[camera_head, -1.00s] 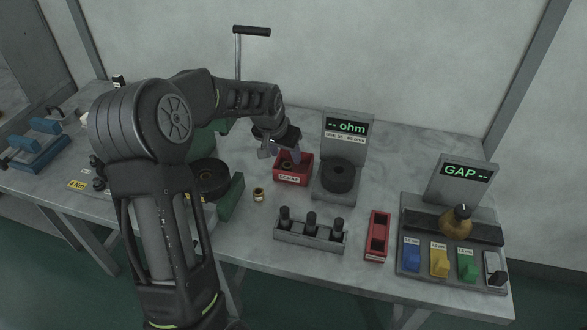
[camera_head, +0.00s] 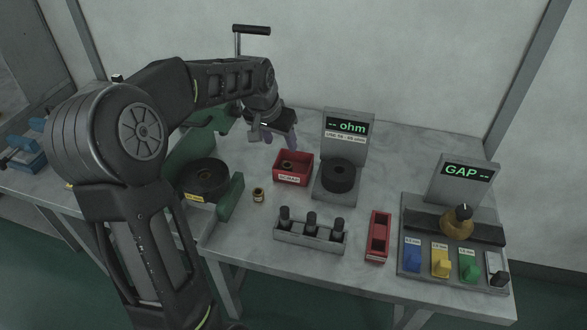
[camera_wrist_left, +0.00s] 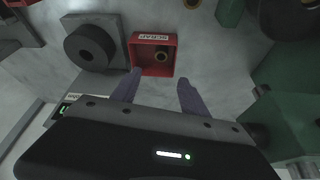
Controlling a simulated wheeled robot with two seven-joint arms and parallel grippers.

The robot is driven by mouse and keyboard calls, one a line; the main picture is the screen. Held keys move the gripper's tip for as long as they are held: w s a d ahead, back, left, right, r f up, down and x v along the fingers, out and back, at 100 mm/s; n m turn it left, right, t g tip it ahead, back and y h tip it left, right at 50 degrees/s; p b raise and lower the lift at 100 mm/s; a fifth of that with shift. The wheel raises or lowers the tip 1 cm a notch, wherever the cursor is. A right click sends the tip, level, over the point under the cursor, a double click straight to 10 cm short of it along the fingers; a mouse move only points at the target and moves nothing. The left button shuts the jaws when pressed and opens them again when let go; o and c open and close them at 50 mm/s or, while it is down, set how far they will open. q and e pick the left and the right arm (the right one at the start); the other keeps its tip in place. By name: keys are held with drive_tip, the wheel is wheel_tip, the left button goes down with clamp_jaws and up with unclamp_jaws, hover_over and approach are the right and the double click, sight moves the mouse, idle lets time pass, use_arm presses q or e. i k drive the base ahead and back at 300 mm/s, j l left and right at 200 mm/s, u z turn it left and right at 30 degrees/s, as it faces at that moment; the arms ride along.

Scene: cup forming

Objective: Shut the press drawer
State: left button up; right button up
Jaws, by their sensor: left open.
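The green press (camera_head: 196,142) stands left of the middle of the table, partly hidden behind my left arm. Its drawer, with a green front plate (camera_head: 231,197) and a round black die (camera_head: 203,180), shows pulled out toward the near side. Green press parts also show at the right of the left wrist view (camera_wrist_left: 290,90). My left gripper (camera_head: 280,138) is open and empty, above the table behind the red scrap bin (camera_head: 293,180), away from the drawer. Its two purple fingers (camera_wrist_left: 160,85) are spread apart in the wrist view. My right gripper is not in view.
A brass ring (camera_wrist_left: 161,56) lies in the scrap bin. A small brass cup (camera_head: 258,195) stands right of the drawer plate. The ohm meter (camera_head: 346,150), a rack of dark pegs (camera_head: 310,238), a red tray (camera_head: 377,250) and the gap gauge (camera_head: 462,185) stand farther right.

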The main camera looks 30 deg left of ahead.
sight(202, 218)
drive_tip(key=k, duration=1)
